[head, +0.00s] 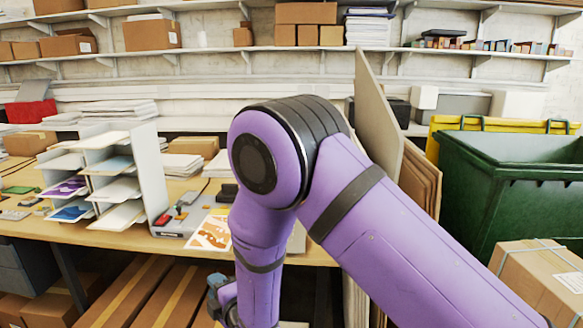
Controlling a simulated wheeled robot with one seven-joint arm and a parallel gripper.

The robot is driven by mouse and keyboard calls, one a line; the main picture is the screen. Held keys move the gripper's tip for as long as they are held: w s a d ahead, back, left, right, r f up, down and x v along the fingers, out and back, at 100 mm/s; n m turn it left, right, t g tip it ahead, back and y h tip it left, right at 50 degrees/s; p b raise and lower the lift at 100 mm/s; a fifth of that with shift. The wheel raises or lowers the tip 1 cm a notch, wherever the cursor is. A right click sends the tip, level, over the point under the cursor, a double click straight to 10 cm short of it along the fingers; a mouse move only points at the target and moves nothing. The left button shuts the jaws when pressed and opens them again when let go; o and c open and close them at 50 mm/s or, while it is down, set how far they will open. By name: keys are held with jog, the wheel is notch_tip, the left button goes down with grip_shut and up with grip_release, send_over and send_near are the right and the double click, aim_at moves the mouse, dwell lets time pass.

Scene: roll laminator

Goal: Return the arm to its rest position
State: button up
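My purple arm fills the middle of the head view, with its large rounded elbow joint high in front of the table. One link runs down to the right edge and another hangs down toward the bottom edge. A small blue-grey part, seemingly my gripper (217,294), shows at the bottom beside the lower link. It is mostly hidden and cut off by the frame, so its fingers and anything in them cannot be made out.
A wooden table (110,235) carries a paper sorter (152,180), a print (211,230) and small tools. Tall boards (378,110) lean behind my arm. A green bin (505,190) and a strapped carton (540,278) stand at right. Long boxes (128,290) lie under the table.

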jog(key=w+d+r+m+h, duration=0.2)
jog(key=w+d+r+m, duration=0.1)
jog(key=d+r, duration=0.35)
jog(key=w+d+r+m+h, duration=0.2)
jog(key=w+d+r+m, duration=0.2)
jog(key=d+r, duration=0.3)
jog(key=s+d+r+m+g+h, duration=0.25)
jog(key=d+r+m, duration=0.25)
jog(key=d+r, duration=0.65)
jog(key=s+d+r+m+g+h, duration=0.1)
jog(key=s+d+r+m, duration=0.2)
jog(key=s+d, duration=0.4)
jog(key=s+d+r+m+g+h, duration=0.1)
jog(key=s+d+r+m+h, duration=0.15)
jog(key=s+d+m, duration=0.4)
jog(key=s+d+r+m+g, duration=0.1)
jog(key=s+d, duration=0.4)
jog(key=s, duration=0.3)
jog(key=s+d+r+m+g+h, duration=0.1)
jog(key=s+d+m+g, duration=0.1)
jog(key=s+d, duration=0.3)
jog(key=s, duration=0.3)
jog(key=shift+s, duration=0.2)
